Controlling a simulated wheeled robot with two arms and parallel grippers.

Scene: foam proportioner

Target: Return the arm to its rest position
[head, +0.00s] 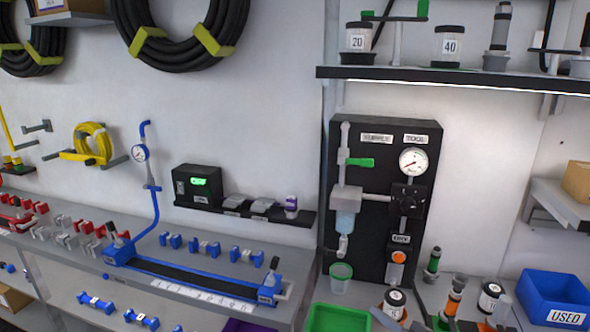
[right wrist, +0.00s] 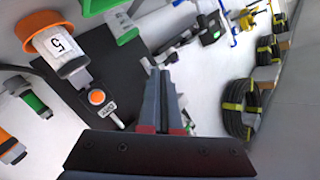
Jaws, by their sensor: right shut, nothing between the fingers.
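My right gripper (right wrist: 166,76) is shut with nothing between its fingers in the right wrist view. Its two grey fingers lie side by side in front of the black panel and the white wall. I cannot make out this gripper clearly in the head view. The black panel (head: 368,215) with a round gauge (head: 412,161), a clear bowl and an orange button (head: 398,257) is on the wall. The orange button also shows in the right wrist view (right wrist: 97,97), left of the fingers and apart from them. My left gripper is not in view.
A canister marked 5 (right wrist: 58,43) is near the fingers' left. A shelf (head: 450,77) juts out above. A blue fixture (head: 190,275) lies on the left bench.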

